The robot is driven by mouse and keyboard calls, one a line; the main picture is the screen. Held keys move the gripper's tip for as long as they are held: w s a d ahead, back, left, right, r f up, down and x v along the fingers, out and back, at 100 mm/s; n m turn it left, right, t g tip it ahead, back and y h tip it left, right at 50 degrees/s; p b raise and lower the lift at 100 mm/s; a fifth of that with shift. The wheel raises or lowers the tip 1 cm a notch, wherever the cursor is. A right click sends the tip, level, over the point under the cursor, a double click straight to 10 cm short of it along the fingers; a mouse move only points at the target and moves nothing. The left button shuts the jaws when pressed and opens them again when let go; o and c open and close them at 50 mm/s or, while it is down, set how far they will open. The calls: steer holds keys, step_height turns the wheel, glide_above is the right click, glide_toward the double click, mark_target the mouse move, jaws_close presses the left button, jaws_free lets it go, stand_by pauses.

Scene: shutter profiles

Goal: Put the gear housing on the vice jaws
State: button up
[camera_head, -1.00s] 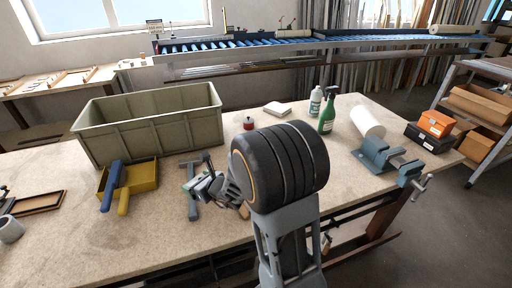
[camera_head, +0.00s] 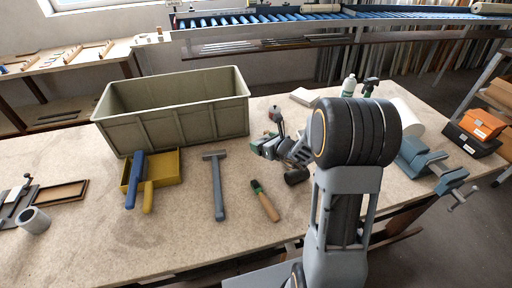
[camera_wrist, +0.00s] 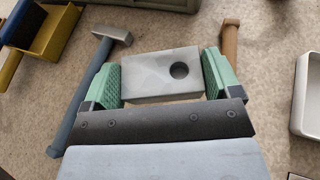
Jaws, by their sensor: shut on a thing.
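The gear housing (camera_wrist: 145,82) is a light grey block with one dark round hole. In the wrist view it sits between the green pads of my gripper (camera_wrist: 163,66), which is shut on it. In the head view my gripper (camera_head: 268,144) is above the table, right of the hammer; the housing is hard to make out there.
A blue-grey hammer (camera_head: 216,186) and a wooden-handled tool (camera_head: 266,203) lie near my gripper. A large grey-green bin (camera_head: 172,128) and a yellow tray (camera_head: 164,168) stand left. The front middle is fairly clear.

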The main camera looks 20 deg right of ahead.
steer(key=w+f, duration=0.2)
steer(key=w+f+p, duration=0.1)
steer(key=w+f, duration=0.1)
steer(key=w, duration=0.1)
steer(key=w+a+f, duration=0.1)
steer(key=w+f, duration=0.1)
steer(key=shift+w+f, duration=0.25)
steer(key=f, duration=0.1)
steer(key=f+p, duration=0.1)
steer(key=shift+w+f, duration=0.25)
steer(key=shift+f, duration=0.05)
steer(key=shift+f+p, duration=0.3)
steer(key=shift+f, duration=0.2)
steer(key=shift+f, duration=0.2)
steer(key=o, duration=1)
steer(key=shift+s, duration=0.1)
steer(key=shift+r, duration=0.1)
